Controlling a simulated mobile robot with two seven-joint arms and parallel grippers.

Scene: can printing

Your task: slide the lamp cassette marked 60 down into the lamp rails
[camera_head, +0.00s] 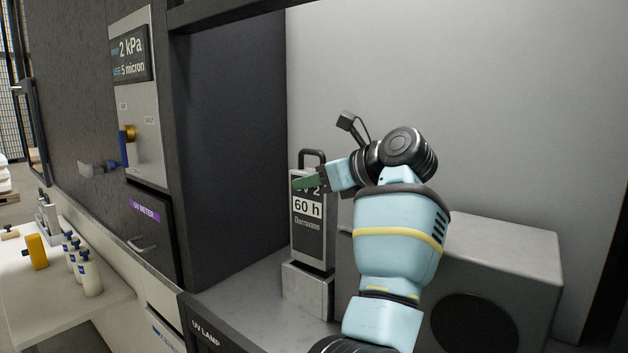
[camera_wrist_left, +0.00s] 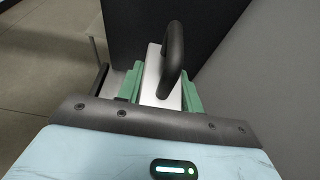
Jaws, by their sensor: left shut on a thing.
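The lamp cassette marked 60 h (camera_head: 307,225) is a tall grey and dark box with a black loop handle on top, upright inside the dark-framed bay. A pale grey block (camera_head: 307,292) is directly under it; I cannot tell whether they touch or whether this block is the lamp rails. My left gripper (camera_head: 307,184) is shut on the cassette's upper part, its green finger covering part of the label. In the left wrist view, the cassette's pale top (camera_wrist_left: 158,78) and handle are between the green fingers. My right gripper is not in view.
A large grey box with a round dark opening (camera_head: 542,260) stands right of the cassette. The bay's dark side wall (camera_head: 230,130) is to the left. A white shelf (camera_head: 60,310) with bottles (camera_head: 90,275) and a yellow item (camera_head: 36,252) is at lower left.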

